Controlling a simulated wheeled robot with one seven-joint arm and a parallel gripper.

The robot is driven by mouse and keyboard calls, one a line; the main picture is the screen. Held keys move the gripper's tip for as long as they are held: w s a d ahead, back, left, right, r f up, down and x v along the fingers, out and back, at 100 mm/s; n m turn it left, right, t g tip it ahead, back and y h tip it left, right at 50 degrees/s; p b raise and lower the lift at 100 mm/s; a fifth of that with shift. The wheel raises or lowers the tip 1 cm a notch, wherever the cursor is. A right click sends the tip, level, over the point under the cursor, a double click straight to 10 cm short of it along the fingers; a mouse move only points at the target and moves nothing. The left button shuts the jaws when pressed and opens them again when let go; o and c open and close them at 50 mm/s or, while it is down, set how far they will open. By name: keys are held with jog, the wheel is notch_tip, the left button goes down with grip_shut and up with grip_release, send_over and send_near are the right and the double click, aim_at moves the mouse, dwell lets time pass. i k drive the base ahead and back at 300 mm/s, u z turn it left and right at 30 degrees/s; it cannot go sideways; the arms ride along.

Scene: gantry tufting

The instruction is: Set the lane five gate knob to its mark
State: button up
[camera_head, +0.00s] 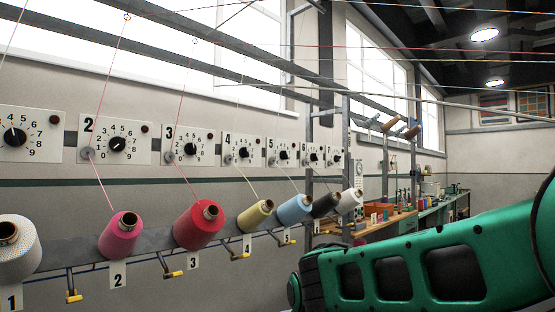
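The lane five panel (292,144) is a small white plate marked 5 on the wall, right of centre. Its round black knob (284,155) sits in a ring of numbers, with a grey disc (272,161) at the plate's lower left. The knob's pointer and any mark are too small to read. A light blue yarn cone (294,209) stands below, above a tag marked 5 (286,236). My gripper is not in view; only a green arm link of mine shows at lower right.
Similar numbered panels flank it, including lane four (229,158) and lane six (306,165). A rail (150,240) of tilted yarn cones and yellow-tipped handles runs below. Threads rise overhead. A workbench (385,222) stands behind at right.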

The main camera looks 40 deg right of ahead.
aim_at(283, 154)
jog(key=z, duration=0.6)
jog(key=i, duration=0.25)
jog(key=z, duration=0.6)
